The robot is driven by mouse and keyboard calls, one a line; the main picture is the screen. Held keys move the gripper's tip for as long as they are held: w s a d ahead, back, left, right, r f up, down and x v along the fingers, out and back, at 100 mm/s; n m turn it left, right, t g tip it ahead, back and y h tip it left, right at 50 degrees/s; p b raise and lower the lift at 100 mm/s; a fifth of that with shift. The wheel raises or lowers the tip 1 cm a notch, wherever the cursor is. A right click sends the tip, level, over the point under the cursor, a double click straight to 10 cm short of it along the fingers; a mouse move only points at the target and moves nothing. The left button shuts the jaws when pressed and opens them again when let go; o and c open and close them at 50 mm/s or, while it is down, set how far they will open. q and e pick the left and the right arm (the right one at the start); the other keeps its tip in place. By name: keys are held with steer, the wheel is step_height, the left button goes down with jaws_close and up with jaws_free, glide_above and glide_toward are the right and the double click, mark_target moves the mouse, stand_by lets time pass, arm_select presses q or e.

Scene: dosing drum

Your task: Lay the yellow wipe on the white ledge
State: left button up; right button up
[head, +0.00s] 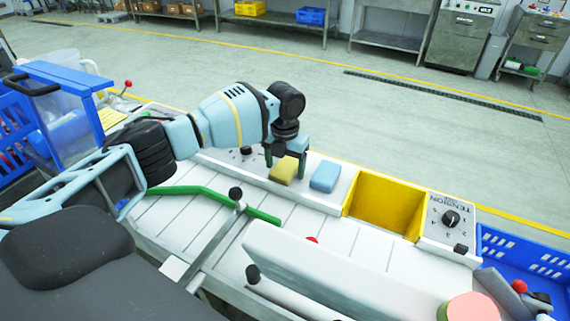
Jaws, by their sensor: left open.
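The yellow wipe (283,174) lies on the white ledge (318,198) along the back of the machine, just left of a blue wipe (325,177). My left gripper (286,163) points down over the yellow wipe with its dark fingers apart, one at each side of the wipe. I cannot tell whether the fingers touch it. The gripper and its fingers hide the wipe's far edge. My right gripper is not in view.
A yellow open bin (385,205) and a tension dial panel (450,222) stand right of the ledge. A blue crate (525,262) is at the right.

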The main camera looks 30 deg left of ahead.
mark_target(285, 167)
arm_select(q)
steer(key=shift+r, duration=0.1)
step_height(285, 167, up, 12)
stand_by(0.5)
stand_by(0.4)
